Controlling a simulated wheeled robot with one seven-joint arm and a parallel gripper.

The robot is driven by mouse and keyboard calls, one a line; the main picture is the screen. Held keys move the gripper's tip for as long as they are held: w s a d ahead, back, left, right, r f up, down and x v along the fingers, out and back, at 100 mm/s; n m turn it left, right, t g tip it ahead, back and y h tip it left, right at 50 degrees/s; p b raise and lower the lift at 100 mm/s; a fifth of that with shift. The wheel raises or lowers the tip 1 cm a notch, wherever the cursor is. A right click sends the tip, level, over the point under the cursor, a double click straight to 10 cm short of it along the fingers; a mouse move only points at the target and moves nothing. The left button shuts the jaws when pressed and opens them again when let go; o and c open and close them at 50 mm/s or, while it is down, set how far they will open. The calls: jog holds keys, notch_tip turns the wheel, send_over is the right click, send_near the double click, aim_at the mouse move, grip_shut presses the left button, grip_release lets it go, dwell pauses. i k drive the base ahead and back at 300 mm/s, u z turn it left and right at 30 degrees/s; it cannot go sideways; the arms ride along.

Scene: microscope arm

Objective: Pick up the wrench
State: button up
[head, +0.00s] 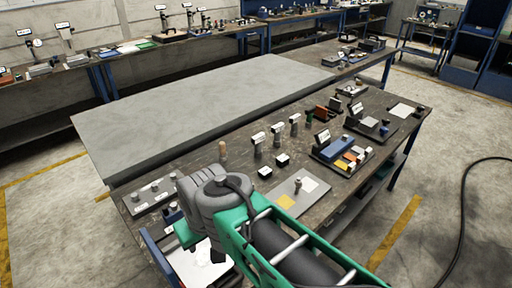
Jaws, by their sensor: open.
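I cannot make out a wrench for certain in the head view; the tools on the bench are too small to tell apart. The dark-topped workbench (208,158) runs from the lower left to the right. My green and grey arm comes in from the bottom and covers part of the bench's near left end. No fingers of my gripper can be made out.
A large grey slab (200,100) lies along the bench's far side. Several small tools, a grey plate (300,197) and a tray with a blue block (333,150) crowd the near side. A black cable (463,215) lies on the right floor.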

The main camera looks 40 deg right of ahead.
aim_at(257, 140)
jog(key=k, duration=0.5)
jog(key=z, duration=2)
jog(key=i, duration=1.25)
jog(key=u, duration=2.75)
